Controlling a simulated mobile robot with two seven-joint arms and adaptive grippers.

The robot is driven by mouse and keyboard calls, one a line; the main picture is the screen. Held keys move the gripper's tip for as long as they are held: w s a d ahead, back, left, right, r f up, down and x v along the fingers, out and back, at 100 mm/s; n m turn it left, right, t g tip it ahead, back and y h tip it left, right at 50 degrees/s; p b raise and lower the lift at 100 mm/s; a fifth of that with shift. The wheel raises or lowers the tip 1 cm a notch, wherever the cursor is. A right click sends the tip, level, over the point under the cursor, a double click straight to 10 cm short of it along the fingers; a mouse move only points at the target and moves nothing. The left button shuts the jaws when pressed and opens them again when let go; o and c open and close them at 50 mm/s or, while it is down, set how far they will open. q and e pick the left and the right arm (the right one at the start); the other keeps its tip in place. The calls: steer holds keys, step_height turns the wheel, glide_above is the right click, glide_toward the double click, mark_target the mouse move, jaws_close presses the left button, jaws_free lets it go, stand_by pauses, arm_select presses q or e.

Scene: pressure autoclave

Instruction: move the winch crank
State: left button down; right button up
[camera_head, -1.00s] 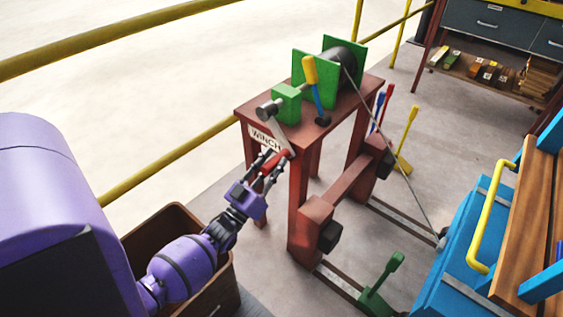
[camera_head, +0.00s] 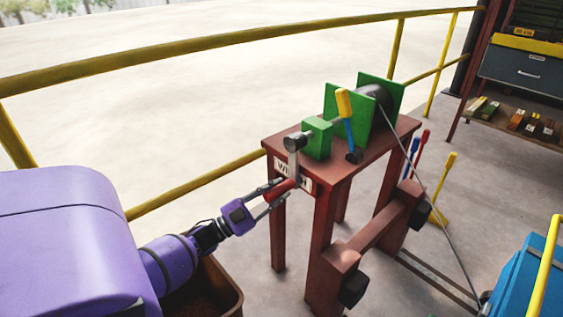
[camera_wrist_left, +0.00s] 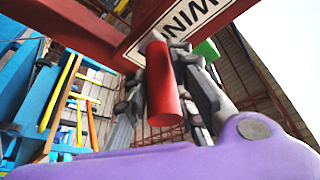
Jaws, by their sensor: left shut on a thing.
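The winch stands on a red-brown table (camera_head: 345,166) with a label on its front edge. Its crank is a grey arm (camera_head: 294,163) hanging down from the hub (camera_head: 296,141), with a red handle (camera_head: 279,190) at the lower end. My left gripper (camera_head: 275,192) is shut on the red handle. In the left wrist view the red handle (camera_wrist_left: 163,85) sits between the fingers, below the winch label (camera_wrist_left: 188,20). The green winch drum supports (camera_head: 345,112) and dark drum (camera_head: 377,96) are on the table top. My right gripper is not in view.
A yellow-handled lever (camera_head: 345,110) rises beside the drum. A cable (camera_head: 420,180) runs down to a blue cart (camera_head: 515,285) at the lower right. A yellow railing (camera_head: 220,62) passes behind the table. A brown bin (camera_head: 225,285) stands below my left arm.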

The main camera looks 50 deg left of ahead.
arm_select(q)
steer(key=shift+a+f, duration=0.2)
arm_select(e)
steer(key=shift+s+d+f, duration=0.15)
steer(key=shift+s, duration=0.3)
arm_select(q)
steer(key=c, duration=1.6)
jaws_free()
steer(key=shift+o, duration=0.2)
steer(key=shift+r, duration=0.1)
steer(key=shift+s, duration=0.15)
steer(key=v, duration=1.2)
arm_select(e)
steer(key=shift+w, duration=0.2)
